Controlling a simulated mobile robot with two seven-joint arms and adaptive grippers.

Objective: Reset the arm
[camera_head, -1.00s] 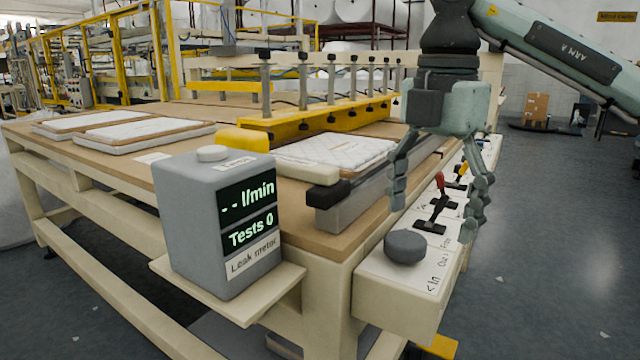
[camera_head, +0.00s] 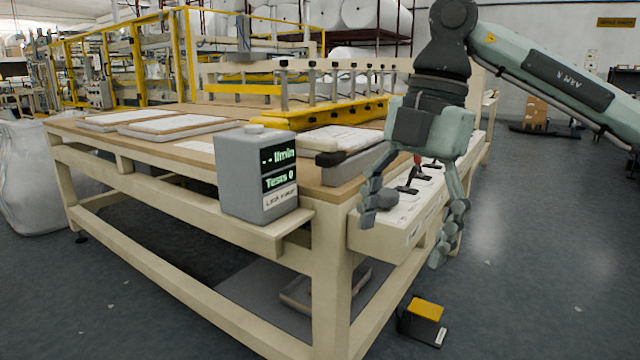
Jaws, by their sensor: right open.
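My right gripper (camera_head: 408,222) is open and empty, its fingers spread and pointing down. It hangs in front of the control panel (camera_head: 393,238) at the right end of the workbench. One finger overlaps the dark round knob (camera_head: 383,200) in the picture; I cannot tell whether they touch. The red-handled lever (camera_head: 417,161) is partly hidden behind the gripper. My right arm (camera_head: 560,80) comes in from the upper right. My left gripper is not in view.
A grey leak meter (camera_head: 240,175) stands on a shelf at the bench (camera_head: 330,262) corner. White pads (camera_head: 172,124) lie on top beside a yellow clamp bar (camera_head: 340,112). A yellow-topped pedal (camera_head: 425,310) sits on the floor.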

